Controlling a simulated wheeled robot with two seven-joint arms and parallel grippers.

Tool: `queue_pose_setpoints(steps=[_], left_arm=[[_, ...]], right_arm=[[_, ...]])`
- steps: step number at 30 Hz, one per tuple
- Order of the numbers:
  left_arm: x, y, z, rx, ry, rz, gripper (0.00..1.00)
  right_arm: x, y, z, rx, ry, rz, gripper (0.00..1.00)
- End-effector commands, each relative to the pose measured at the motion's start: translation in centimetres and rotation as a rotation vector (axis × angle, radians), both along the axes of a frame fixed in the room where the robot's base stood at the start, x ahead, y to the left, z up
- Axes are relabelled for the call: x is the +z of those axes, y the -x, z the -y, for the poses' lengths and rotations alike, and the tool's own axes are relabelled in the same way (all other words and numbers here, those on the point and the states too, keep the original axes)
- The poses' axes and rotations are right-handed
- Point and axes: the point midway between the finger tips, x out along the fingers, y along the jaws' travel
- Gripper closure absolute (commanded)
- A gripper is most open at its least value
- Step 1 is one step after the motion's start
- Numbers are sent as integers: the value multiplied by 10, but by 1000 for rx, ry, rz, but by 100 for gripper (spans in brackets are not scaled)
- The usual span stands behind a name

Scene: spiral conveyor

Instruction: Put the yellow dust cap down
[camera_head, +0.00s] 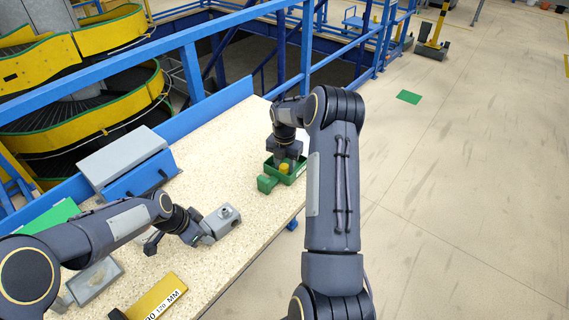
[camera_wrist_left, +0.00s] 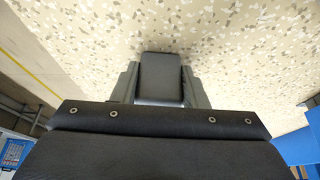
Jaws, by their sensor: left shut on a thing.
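The yellow dust cap (camera_head: 284,168) shows as a small yellow round piece at the green tray (camera_head: 299,175), near the table's right edge. My right gripper (camera_head: 287,160) points down over the tray, right at the cap. Its fingertips are partly hidden, and I cannot tell whether they grip the cap or are apart from it. My left gripper (camera_head: 203,236) is low over the table, shut on a grey block (camera_head: 222,220) with a small round fitting on top. In the left wrist view a dark grey block (camera_wrist_left: 161,78) sits between the fingers.
A green block (camera_head: 267,184) is at the tray's near left. A grey and blue box (camera_head: 125,160) stands at the table's back left. A yellow labelled plate (camera_head: 158,298) and a grey block (camera_head: 95,280) lie in front. Blue railing (camera_head: 190,70) runs behind the table.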

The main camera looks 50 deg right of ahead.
Motion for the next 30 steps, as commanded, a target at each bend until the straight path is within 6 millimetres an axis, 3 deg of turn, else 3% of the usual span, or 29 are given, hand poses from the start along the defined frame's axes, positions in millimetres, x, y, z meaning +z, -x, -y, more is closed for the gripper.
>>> queue_pose_setpoints(steps=[3,14,30], left_arm=[[-4,2,-2,-2,-7,-7,97],[-4,2,-2,-2,-7,-7,97],[-4,2,-2,-2,-7,-7,97]], right_arm=[[-1,0,0,0,0,0,47],[5,0,0,0,1,1,47],[106,0,0,0,1,3,47]])
